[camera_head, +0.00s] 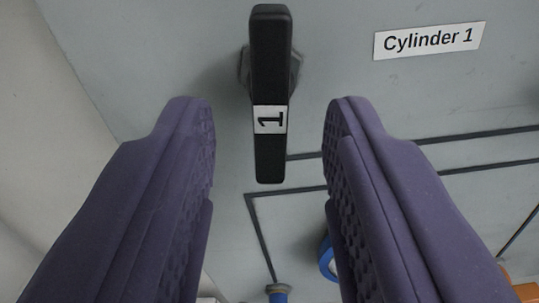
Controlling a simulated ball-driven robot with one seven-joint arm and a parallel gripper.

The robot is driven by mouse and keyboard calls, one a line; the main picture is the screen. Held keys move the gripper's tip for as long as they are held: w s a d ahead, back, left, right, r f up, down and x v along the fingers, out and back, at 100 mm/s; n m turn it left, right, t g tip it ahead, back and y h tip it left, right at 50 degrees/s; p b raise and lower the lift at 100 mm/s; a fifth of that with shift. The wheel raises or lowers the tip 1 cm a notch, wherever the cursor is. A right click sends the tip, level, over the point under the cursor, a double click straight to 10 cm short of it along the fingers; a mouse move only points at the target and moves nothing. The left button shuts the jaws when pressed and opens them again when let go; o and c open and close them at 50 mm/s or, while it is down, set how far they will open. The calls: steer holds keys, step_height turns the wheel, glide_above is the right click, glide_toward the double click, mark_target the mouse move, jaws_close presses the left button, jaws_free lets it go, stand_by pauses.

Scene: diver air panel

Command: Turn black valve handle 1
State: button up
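The black valve handle 1 (270,80) stands out from the grey panel at the top middle of the view. My gripper (269,125) has two purple, ribbed fingers spread wide, one on each side of the handle's lower half. There is a clear gap on both sides, and neither finger appears to touch the handle. How far the handle lies beyond the fingertips is hard to tell.
The grey panel (420,95) carries a "Cylinder 1" label (429,41) at upper right and dark printed lines. A blue round part (327,258) is partly hidden behind the right finger. A blue fitting (278,292) shows at the bottom. The panel's left edge borders a pale wall.

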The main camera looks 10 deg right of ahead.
steer(key=v, duration=0.4)
